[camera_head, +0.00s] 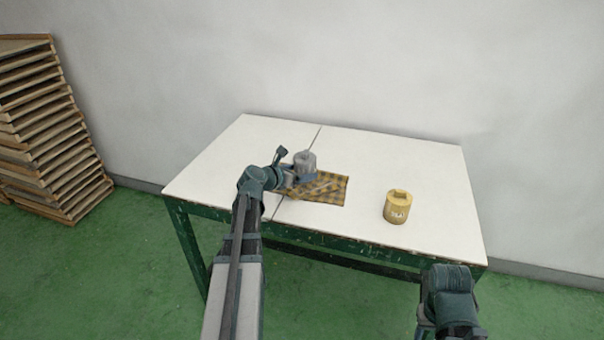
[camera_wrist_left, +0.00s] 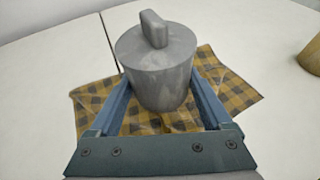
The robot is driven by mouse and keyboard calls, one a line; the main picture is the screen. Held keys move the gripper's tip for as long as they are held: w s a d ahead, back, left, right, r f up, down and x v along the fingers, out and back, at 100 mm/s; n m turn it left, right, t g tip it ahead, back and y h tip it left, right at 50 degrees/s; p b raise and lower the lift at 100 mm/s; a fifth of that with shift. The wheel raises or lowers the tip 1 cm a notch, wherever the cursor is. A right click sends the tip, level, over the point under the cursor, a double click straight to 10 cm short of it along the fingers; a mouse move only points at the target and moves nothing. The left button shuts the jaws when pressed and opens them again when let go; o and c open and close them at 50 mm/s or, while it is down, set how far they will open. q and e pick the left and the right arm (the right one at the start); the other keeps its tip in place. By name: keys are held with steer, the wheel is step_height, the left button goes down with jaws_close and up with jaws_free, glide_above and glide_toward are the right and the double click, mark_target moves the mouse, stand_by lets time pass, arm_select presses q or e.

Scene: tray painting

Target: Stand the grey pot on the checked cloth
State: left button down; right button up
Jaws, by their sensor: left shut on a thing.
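The grey pot (camera_head: 305,160) is a round lidded pot with a block-shaped knob. It stands upright between the fingers of my left gripper (camera_head: 303,176), which is shut on it. In the left wrist view the grey pot (camera_wrist_left: 160,75) sits between the two blue fingers (camera_wrist_left: 160,105) and over the yellow and dark checked cloth (camera_wrist_left: 240,95). The checked cloth (camera_head: 335,190) lies on the table. I cannot tell whether the pot's base touches the cloth. My right gripper does not show; only part of my right arm is at the lower right of the head view.
A yellow pot (camera_head: 397,207) with a knob stands on the white table (camera_head: 420,165) to the right of the cloth, and its edge shows in the left wrist view (camera_wrist_left: 312,57). The table's back and right are clear. Stacked wooden trays (camera_head: 45,125) stand at the far left.

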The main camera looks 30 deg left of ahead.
arm_select(q)
steer(key=shift+f+b, duration=0.5)
steer(key=shift+f, duration=0.1)
jaws_free()
steer(key=shift+r, duration=0.15)
steer(key=shift+r+p, duration=0.25)
steer(key=shift+p, duration=0.15)
steer(key=shift+r+p, duration=0.55)
steer(key=p+v, duration=0.4)
steer(key=v, duration=0.7)
steer(key=shift+s, duration=0.45)
steer(key=shift+f, duration=0.1)
